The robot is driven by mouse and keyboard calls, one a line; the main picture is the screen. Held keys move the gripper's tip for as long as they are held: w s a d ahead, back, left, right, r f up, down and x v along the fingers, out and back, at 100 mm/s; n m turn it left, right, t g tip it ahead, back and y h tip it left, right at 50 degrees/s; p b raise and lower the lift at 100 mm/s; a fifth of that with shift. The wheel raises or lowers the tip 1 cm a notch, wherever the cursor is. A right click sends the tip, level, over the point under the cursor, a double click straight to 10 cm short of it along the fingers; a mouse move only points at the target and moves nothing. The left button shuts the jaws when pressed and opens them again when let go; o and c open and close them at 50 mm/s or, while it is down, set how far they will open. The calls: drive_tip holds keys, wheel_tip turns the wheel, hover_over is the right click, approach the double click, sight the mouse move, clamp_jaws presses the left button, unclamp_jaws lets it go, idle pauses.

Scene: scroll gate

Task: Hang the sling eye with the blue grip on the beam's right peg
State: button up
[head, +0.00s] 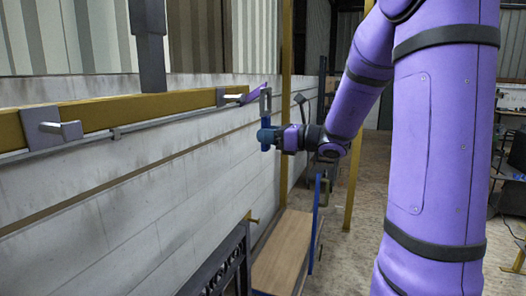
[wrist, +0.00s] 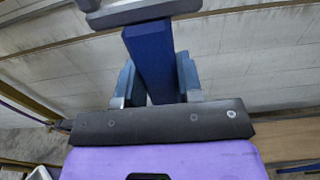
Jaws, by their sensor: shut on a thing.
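The yellow beam (head: 165,108) runs along the left in the head view. Its left peg (head: 65,130) and right peg (head: 233,97) stick out toward the right and look bare. My gripper (head: 272,136) is shut on the blue grip (head: 265,124) of the sling eye. The grey eye (head: 265,102) stands upright above the grip, just right of the right peg in the picture and apart from it. In the wrist view the blue grip (wrist: 150,62) sits between both fingers, and part of the grey eye (wrist: 145,12) shows at the top edge.
A grey post (head: 148,45) meets the beam from above. A pale plank wall (head: 120,195) stands behind and below the beam. A small purple piece (head: 252,94) shows by the right peg. A wooden-topped bench (head: 282,250) and a blue upright (head: 315,220) stand below my gripper.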

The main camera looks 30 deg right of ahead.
drive_tip(key=shift+s+a+r, duration=0.4)
drive_tip(key=shift+a+r, duration=0.05)
drive_tip(key=shift+r, duration=0.15)
drive_tip(key=f+x, duration=0.1)
drive_tip(key=x, duration=0.9)
drive_tip(key=shift+f, duration=0.3)
idle(1.0)
drive_tip(key=shift+w+a, duration=0.1)
drive_tip(key=shift+w, duration=0.05)
idle(0.5)
drive_tip(key=o, duration=1.3)
drive_tip(key=shift+f, duration=0.1)
drive_tip(key=shift+o, duration=0.2)
drive_tip(key=shift+f, duration=0.1)
